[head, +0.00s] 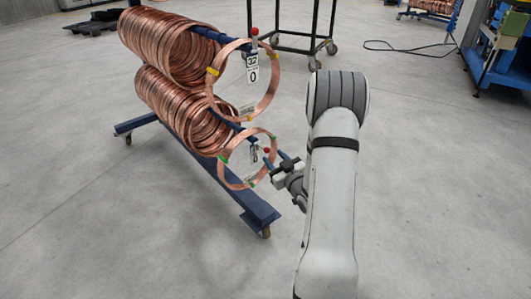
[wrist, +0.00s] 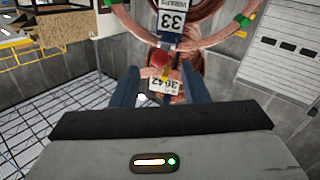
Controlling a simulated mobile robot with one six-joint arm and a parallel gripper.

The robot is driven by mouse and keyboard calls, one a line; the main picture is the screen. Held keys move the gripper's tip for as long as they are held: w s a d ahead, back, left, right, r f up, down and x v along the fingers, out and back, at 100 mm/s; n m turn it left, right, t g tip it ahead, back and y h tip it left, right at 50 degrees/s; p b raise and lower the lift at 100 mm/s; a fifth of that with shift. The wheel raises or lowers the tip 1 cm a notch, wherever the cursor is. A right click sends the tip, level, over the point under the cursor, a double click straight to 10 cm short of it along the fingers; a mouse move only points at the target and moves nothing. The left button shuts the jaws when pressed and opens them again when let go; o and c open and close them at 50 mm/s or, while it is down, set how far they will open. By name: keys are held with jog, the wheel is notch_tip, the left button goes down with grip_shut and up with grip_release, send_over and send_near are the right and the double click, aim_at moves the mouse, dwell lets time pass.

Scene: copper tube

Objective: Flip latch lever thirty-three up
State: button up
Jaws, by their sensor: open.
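The number 33 tag (wrist: 171,18) hangs at the end of the lower copper coil bar in the wrist view. A red-knobbed latch lever (wrist: 158,60) sits just below it, between my two fingers in the picture. The red knob also shows in the head view (head: 267,150), beside the lower coil's front ring. My gripper (wrist: 158,78) is open, its blue-grey fingers on either side of the knob with gaps. In the head view my gripper (head: 284,170) is just right of and below the knob. Contact and the lever's exact angle cannot be told.
Copper coils (head: 185,110) hang on a blue wheeled rack (head: 255,208). The upper bar carries a number 32 tag (head: 252,62) and another red-knobbed lever (head: 254,32). Front copper rings (head: 232,183) stand close to my gripper.

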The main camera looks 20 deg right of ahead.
aim_at(267, 150)
jog(key=w, duration=0.2)
jog(key=w+b, duration=0.1)
jog(key=w, duration=0.2)
jog(key=shift+w+a, duration=0.2)
jog(key=shift+w, duration=0.1)
jog(key=shift+c, duration=0.5)
